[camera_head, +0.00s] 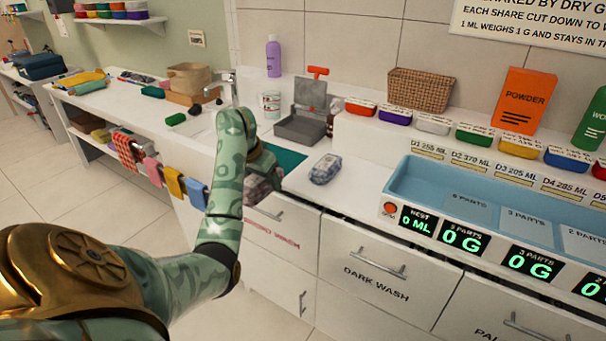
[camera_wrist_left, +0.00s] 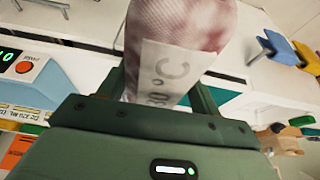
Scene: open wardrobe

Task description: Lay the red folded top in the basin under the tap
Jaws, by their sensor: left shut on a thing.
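My left gripper (camera_head: 262,165) is shut on a folded top (camera_wrist_left: 185,25), mottled dull red and white with a pale "30°C" tag. It holds the top (camera_head: 263,187) at the counter's front edge, above the drawer fronts. My forearm hides part of the gripper. The chrome tap (camera_head: 222,88) stands at the back of the counter, left of the gripper. The basin (camera_head: 197,124) under it is partly hidden by my arm; I cannot see its whole inside. My right gripper is not in view.
A grey folded bundle (camera_head: 325,168) lies on the counter right of my gripper. A grey open box (camera_head: 302,125), a white tub (camera_head: 270,103) and a purple bottle (camera_head: 273,56) stand behind. Coloured cloths (camera_head: 174,182) hang on the front rail. A blue tray (camera_head: 420,180) is at right.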

